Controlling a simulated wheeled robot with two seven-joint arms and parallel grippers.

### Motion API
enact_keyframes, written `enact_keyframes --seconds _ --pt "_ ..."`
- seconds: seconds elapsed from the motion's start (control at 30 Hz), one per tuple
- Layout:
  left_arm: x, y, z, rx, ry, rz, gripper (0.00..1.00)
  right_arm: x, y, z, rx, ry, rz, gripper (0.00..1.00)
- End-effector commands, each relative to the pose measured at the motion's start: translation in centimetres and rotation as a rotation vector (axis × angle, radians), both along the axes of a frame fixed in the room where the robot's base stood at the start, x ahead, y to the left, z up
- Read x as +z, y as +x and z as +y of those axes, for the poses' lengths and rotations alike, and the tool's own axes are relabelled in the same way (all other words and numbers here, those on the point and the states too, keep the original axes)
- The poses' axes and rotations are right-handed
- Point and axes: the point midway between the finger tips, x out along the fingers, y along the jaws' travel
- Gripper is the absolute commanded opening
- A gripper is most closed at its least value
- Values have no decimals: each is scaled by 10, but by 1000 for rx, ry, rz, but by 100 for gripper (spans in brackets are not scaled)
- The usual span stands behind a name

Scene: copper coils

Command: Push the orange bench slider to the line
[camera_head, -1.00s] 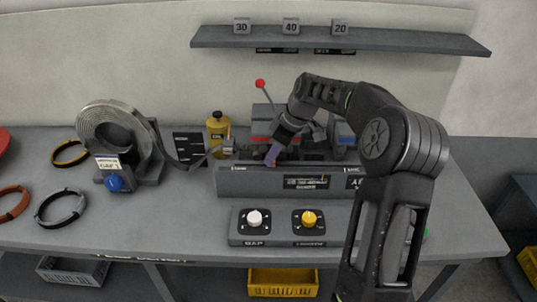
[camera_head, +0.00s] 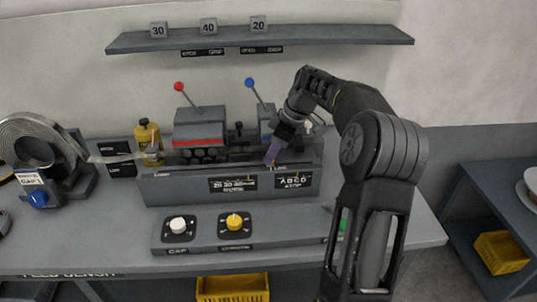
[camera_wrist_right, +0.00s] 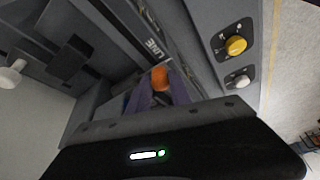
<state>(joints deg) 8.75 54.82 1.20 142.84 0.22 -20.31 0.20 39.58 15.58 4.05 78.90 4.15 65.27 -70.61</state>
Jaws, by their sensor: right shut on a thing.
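The orange slider (camera_wrist_right: 160,77) shows as a rounded orange knob at the fingertips of my right gripper in the right wrist view. My right gripper (camera_wrist_right: 160,92) is shut on it with its purple fingers. In the head view the right gripper (camera_head: 271,154) reaches down to the right part of the grey bench (camera_head: 165,190), and its fingers mostly hide the slider. A "LINE" label (camera_wrist_right: 152,47) is on the bench close to the slider; the exact gap to the line is hard to tell. My left gripper is not in view.
A red lever (camera_head: 179,87) and a blue lever (camera_head: 249,83) stand behind the bench. A panel with a white knob (camera_head: 178,225) and a yellow knob (camera_head: 234,221) lies in front. A metal coil (camera_head: 30,145) and yellow bottle (camera_head: 147,134) are at left. A shelf (camera_head: 300,37) hangs above.

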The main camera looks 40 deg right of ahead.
Motion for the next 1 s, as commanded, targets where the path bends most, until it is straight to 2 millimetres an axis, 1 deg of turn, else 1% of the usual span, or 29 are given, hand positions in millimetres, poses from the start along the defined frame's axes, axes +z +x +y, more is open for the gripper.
enact_keyframes --seconds 0.03,0.3,0.33,0.43,0.77,0.87,1.0 --pt "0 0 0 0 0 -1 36 1 -1 -2 -2 -5 -2 0" --pt "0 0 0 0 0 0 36 2 0 -2 -2 -5 -3 0" --pt "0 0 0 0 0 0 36 2 0 -2 -2 -5 -3 25" --pt "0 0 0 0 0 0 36 2 0 -2 -1 -4 -3 34" --pt "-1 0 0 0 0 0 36 3 -1 -2 -1 -2 -1 34" --pt "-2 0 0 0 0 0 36 11 -3 -4 -1 -4 -3 34" --pt "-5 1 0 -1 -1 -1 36 29 -10 -8 -2 -5 -5 34"
